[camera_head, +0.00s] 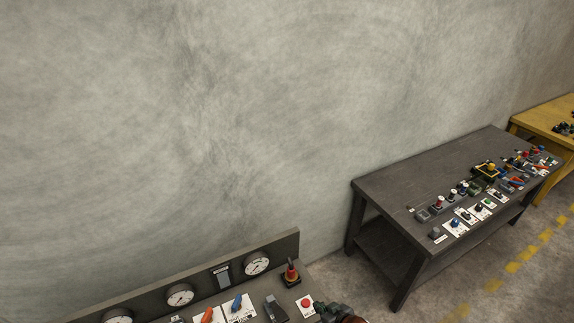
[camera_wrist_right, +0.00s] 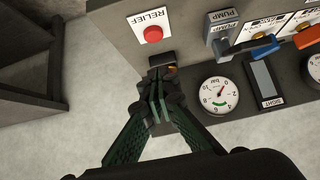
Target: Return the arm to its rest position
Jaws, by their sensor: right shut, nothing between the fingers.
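My right gripper (camera_head: 332,312) shows at the bottom edge of the head view, just right of the console's red button. In the right wrist view its green-and-dark fingers (camera_wrist_right: 158,98) are together and hold nothing. There the fingertips overlap a dark block with an orange-brown top (camera_wrist_right: 170,70) at the console's edge and partly hide it. I cannot tell from the wrist view whether they touch it. My left gripper is not in view.
The console carries a red RELIEF button (camera_wrist_right: 152,34), a pump switch (camera_wrist_right: 222,30), a gauge (camera_wrist_right: 218,97) and a red-topped black post (camera_head: 291,275). A dark table (camera_head: 390,185) with many small parts stands to the right. Bare floor (camera_head: 340,275) lies between them.

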